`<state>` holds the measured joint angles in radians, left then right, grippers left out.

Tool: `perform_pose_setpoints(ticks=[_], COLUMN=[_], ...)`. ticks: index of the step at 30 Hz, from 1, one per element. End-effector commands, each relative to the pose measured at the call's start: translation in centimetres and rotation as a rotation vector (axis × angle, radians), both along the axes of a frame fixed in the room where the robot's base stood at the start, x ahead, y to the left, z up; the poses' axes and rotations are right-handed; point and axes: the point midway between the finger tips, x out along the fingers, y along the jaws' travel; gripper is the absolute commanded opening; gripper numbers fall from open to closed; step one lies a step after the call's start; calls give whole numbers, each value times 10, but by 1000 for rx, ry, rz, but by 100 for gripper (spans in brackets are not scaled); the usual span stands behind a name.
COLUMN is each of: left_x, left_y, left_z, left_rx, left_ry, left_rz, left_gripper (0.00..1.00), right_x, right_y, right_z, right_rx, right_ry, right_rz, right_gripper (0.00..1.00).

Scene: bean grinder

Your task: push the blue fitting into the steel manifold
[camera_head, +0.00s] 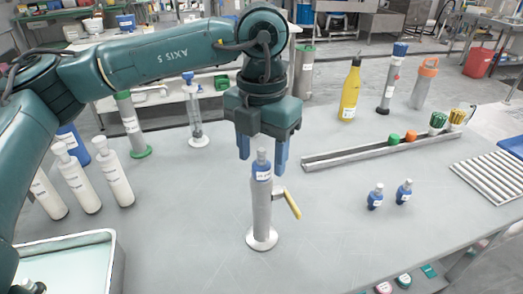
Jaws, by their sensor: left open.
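The steel manifold (262,213) stands upright on a round base near the middle of the table, with a yellow lever on its right side. A blue fitting (262,168) with a white label and grey-blue tip sits upright at its top; how deep it sits cannot be told. My left gripper (262,163) is open, pointing down over the fitting. Its blue fingers are on either side of the fitting, with visible gaps. Two similar small blue bottle-shaped pieces (375,197) (404,191) stand on the table to the right. My right gripper is not in view.
A metal channel (375,149) holding green and orange caps lies at the back right, beside a slatted rack (497,175). A yellow bottle (351,90) stands behind. White bottles (78,178) and a tray (112,262) are left. The table in front of the manifold is mostly clear.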

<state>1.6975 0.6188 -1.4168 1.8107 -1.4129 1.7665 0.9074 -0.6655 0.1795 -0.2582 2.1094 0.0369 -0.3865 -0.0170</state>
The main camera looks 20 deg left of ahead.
Motion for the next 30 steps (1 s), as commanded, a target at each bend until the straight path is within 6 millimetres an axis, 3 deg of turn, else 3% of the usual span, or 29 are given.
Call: perform_pose_setpoints(ticks=[4,12,19,24,30], left_x=[0,1,0,0,0], left_y=[0,-1,0,0,0], left_z=[0,68,113,129,132], left_rx=[0,-2,-2,1,0], left_ry=[0,-4,-3,-1,0], left_rz=[0,1,1,-1,0], left_gripper=[55,55,55,55,55], right_x=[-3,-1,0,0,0], right_y=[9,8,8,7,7], right_z=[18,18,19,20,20], right_rx=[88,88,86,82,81], right_ry=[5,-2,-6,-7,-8], right_rz=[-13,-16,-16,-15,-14], right_gripper=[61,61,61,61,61])
